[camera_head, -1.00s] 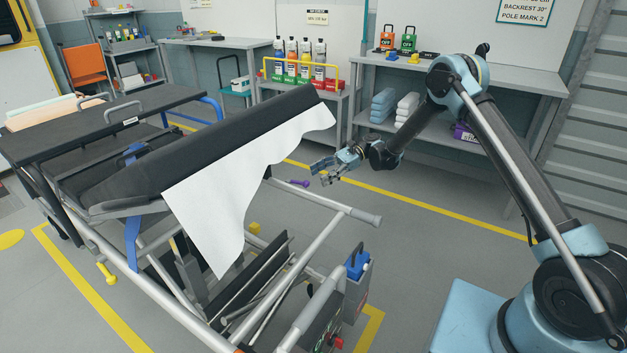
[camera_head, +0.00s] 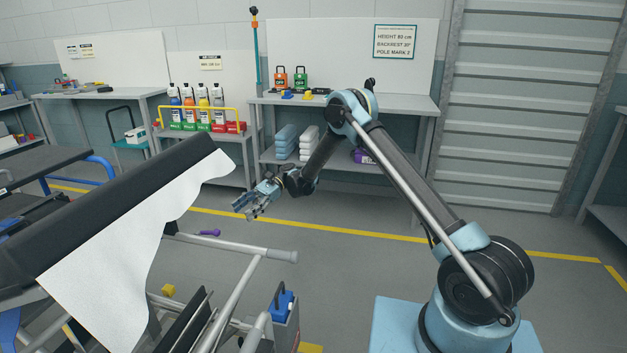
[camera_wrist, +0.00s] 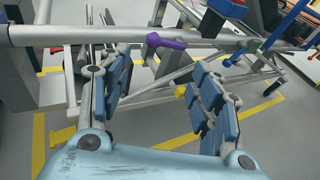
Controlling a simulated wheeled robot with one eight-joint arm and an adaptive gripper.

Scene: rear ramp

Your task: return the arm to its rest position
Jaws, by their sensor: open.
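My gripper (camera_head: 252,205) hangs in the air at the end of my bent arm, to the right of the stretcher's raised backrest (camera_head: 120,195). In the wrist view its two blue padded fingers (camera_wrist: 158,95) are spread apart with nothing between them. Beyond the fingers in that view are the stretcher's grey tubes (camera_wrist: 90,34) and a purple lever (camera_wrist: 180,42). The gripper appears apart from the stretcher; the exact gap cannot be told. A white sheet (camera_head: 115,255) drapes over the backrest's side.
A workbench (camera_head: 390,103) with padlocks, folded towels and a purple item stands behind my arm. A bottle rack (camera_head: 205,118) stands to its left. Open floor (camera_head: 370,260) with a yellow line lies between bench and stretcher. A shutter door (camera_head: 520,110) is at the right.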

